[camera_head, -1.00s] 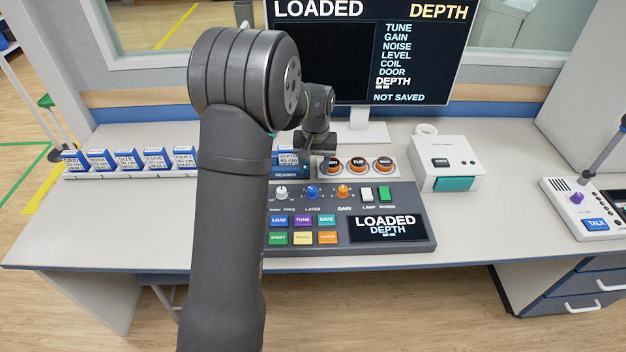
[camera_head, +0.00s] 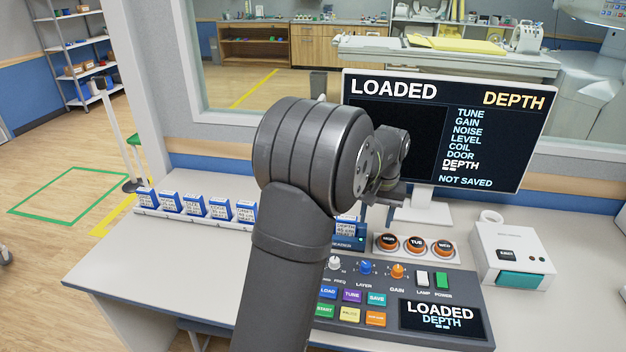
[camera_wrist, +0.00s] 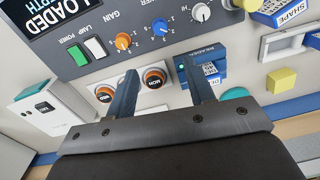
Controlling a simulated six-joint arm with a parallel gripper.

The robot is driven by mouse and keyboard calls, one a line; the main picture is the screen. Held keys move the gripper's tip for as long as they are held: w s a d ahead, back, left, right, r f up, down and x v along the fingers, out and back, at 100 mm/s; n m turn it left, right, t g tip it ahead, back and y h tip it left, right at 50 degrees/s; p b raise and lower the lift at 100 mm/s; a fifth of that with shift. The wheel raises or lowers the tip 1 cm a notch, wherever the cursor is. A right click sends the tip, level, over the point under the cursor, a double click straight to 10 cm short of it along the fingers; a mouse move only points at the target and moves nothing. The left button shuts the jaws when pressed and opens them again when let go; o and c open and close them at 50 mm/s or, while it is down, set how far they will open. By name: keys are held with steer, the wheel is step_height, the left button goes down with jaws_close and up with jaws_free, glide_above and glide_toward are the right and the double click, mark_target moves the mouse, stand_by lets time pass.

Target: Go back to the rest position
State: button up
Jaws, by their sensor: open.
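My gripper (camera_head: 382,212) is open and empty above the back of the desk in the head view, partly hidden by my own arm. In the wrist view its two blue-grey fingers (camera_wrist: 155,82) stand apart with nothing between their tips. The blue reader (camera_wrist: 207,68) holds a labelled cartridge and lies beside one finger in that view; whether they touch is unclear. In the head view the reader (camera_head: 348,242) is partly hidden by my arm. The monitor (camera_head: 400,160) shows LOADED, DEPTH and NOT SAVED.
The console (camera_head: 468,276) with knobs and buttons lies in front. Several orange-ringed day knobs (camera_head: 416,245) sit behind it. A row of blue cartridges (camera_head: 195,204) stands at left, and a white box (camera_head: 512,254) at right. The desk's left front (camera_head: 165,265) is clear.

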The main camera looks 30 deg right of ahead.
mark_target(366, 264)
steer(key=f, duration=1.7)
steer(key=shift+w+a+f, duration=0.1)
steer(key=shift+w+a, duration=0.15)
